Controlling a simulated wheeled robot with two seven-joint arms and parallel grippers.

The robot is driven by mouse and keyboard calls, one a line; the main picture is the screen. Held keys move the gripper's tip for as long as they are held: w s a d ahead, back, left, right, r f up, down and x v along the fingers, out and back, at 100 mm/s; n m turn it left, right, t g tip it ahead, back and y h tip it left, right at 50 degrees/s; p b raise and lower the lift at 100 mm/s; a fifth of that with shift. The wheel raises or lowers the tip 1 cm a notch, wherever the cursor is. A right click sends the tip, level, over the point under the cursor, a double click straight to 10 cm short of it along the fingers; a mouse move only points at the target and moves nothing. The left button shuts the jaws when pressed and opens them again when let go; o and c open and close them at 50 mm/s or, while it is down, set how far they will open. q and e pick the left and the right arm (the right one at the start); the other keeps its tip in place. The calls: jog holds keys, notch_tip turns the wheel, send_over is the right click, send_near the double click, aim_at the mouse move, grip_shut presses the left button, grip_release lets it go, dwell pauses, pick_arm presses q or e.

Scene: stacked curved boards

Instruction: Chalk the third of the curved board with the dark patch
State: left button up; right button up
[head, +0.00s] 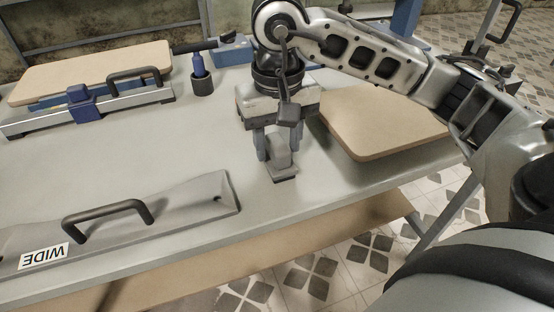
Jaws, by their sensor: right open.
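My right gripper (279,150) points down over the grey table, its fingers apart on either side of a small grey block with a flat foot (284,174). I cannot tell whether the fingers touch it. A tan board (385,125) lies at the right, partly behind my right arm. Another tan board (100,68) lies at the back left. I cannot make out a dark patch on either. A blue pointed stick (198,66) stands in a dark round holder (202,84); I cannot tell if it is the chalk. My left gripper is not in view.
A metal bar with a blue clamp (84,103) lies before the back-left board. The table (150,155) is clear between them. Its front edge is close to my right gripper.

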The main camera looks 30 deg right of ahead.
aim_at(278, 142)
jog(key=c, duration=0.9)
jog(key=shift+c, duration=0.2)
jog(key=shift+r, duration=0.2)
jog(key=shift+r+p, duration=1.5)
jog(key=shift+r, duration=0.9)
